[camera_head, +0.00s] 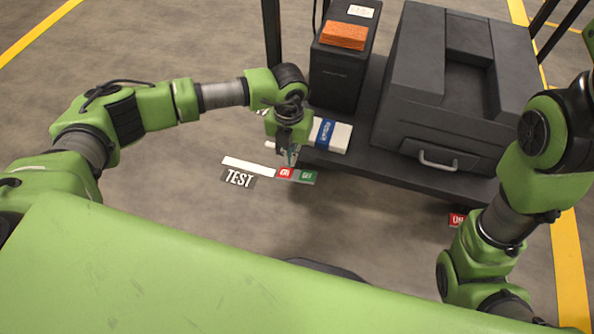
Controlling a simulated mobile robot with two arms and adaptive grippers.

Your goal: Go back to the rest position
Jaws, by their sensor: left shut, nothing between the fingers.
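My left gripper (288,156) points down in the middle of the view, at the near left edge of the dark cart. Its fingers are shut with nothing between them. They appear just above a white strip with red and green labels (296,175); I cannot tell whether they touch it. My left arm reaches in from the left, bent at the elbow. My right arm stands at the right edge of the view, and its gripper is out of view.
The dark cart (353,158) carries a black box (338,78) with an orange block (344,35), a white-and-blue pack (336,136) and a large dark case (425,110). A "TEST" label (239,179) lies left of the cart.

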